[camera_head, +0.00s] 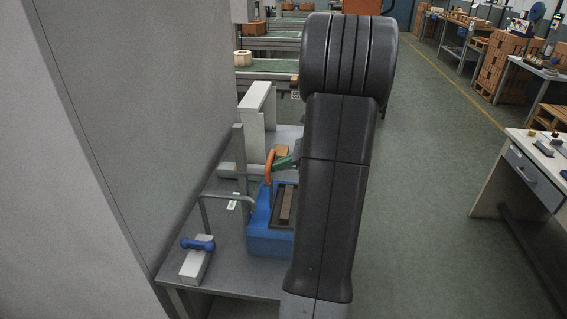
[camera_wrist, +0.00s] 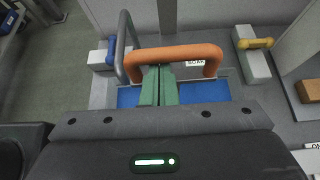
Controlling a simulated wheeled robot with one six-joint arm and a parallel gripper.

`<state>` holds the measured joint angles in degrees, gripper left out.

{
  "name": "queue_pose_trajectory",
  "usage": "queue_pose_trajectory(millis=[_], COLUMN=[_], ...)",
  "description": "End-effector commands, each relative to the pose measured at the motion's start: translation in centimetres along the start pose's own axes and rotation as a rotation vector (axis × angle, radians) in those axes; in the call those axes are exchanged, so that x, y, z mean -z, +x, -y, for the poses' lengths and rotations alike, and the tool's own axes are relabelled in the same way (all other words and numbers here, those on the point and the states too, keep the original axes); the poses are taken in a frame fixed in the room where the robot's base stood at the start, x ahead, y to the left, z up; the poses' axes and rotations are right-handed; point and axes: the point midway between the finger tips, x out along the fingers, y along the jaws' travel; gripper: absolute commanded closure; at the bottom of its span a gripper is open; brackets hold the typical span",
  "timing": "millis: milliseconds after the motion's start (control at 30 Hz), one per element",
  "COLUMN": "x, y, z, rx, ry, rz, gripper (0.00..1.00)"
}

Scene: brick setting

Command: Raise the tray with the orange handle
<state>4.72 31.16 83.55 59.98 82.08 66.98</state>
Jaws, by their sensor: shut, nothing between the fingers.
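The blue tray (camera_head: 262,238) sits on the grey table, with a brown bar-like thing in its dark recess. Its orange handle (camera_head: 269,168) arches up at the far side; in the wrist view the handle (camera_wrist: 190,52) spans above the blue tray surface (camera_wrist: 207,91). My gripper (camera_head: 286,161) has green fingers; in the wrist view the fingers (camera_wrist: 158,72) are pressed together with nothing between them. Their tips are at the handle's bar, left of its middle; I cannot tell whether they touch it or reach beneath it. My arm hides the tray's right side.
A grey bent bar (camera_head: 228,197) stands close left of the tray. A white block with a blue handle (camera_head: 198,244) lies at the table's front left. A yellow handle (camera_wrist: 257,43) on a pale block shows in the wrist view.

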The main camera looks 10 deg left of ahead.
Motion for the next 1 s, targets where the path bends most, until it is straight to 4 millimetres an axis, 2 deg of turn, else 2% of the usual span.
queue_pose_trajectory(millis=[333,733,1000], x=[-0.7,-4.8,-5.0], y=[-0.5,-2.8,-3.0], z=[0.0,-0.1,-0.1], rx=[0.000,0.001,0.001], ry=[0.000,-0.002,-0.002], rz=[0.000,0.001,0.002], gripper=[1.00,1.00,1.00])
